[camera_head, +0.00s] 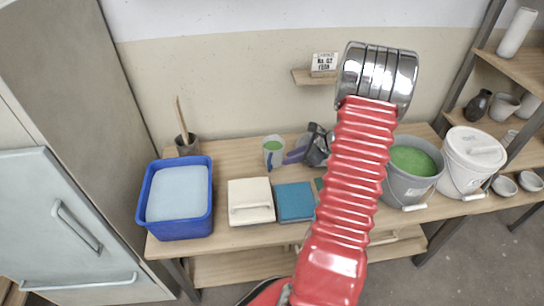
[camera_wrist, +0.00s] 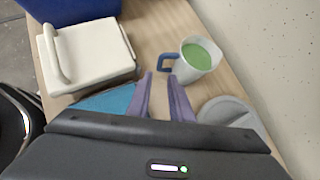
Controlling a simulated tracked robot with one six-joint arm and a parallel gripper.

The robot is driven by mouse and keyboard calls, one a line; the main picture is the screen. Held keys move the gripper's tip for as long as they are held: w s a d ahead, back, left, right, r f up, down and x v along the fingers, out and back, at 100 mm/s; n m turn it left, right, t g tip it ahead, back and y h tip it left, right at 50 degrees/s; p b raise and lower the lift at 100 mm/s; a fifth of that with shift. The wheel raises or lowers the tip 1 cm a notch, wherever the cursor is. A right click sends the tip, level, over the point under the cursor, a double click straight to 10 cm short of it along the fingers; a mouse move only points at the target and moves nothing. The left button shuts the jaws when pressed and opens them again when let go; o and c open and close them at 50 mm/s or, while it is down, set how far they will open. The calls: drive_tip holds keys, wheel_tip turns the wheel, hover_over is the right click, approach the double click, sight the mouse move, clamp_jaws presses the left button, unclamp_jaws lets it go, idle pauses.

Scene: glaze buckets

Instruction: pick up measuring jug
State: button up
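The measuring jug (camera_head: 273,154) is a white cup holding green liquid, standing upright near the back of the wooden table. In the wrist view the jug (camera_wrist: 199,58) stands just beyond my fingertips, with its blue handle (camera_wrist: 167,64) turned towards them. My gripper (camera_head: 287,159) is to the right of the jug in the head view. Its two purple fingers (camera_wrist: 161,77) are apart, with nothing seen between them. The handle lies just past the tips; I cannot tell whether they touch.
A blue tub (camera_head: 180,229), a white lidded box (camera_head: 250,201) and a teal block (camera_head: 295,202) stand on the table's left half. A grey bucket of green glaze (camera_head: 402,190) and a white bucket (camera_head: 468,172) stand right. A brush pot (camera_head: 187,146) is behind.

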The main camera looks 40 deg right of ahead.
hover_over(269, 170)
drive_tip(key=s+d, duration=0.2)
drive_tip(key=s, duration=0.1)
drive_tip(key=f, duration=0.6)
drive_tip(key=shift+a, duration=0.25)
drive_tip(key=shift+x, duration=2.6)
drive_tip(key=shift+c, duration=0.2)
clamp_jaws()
drive_tip(key=shift+r, duration=0.1)
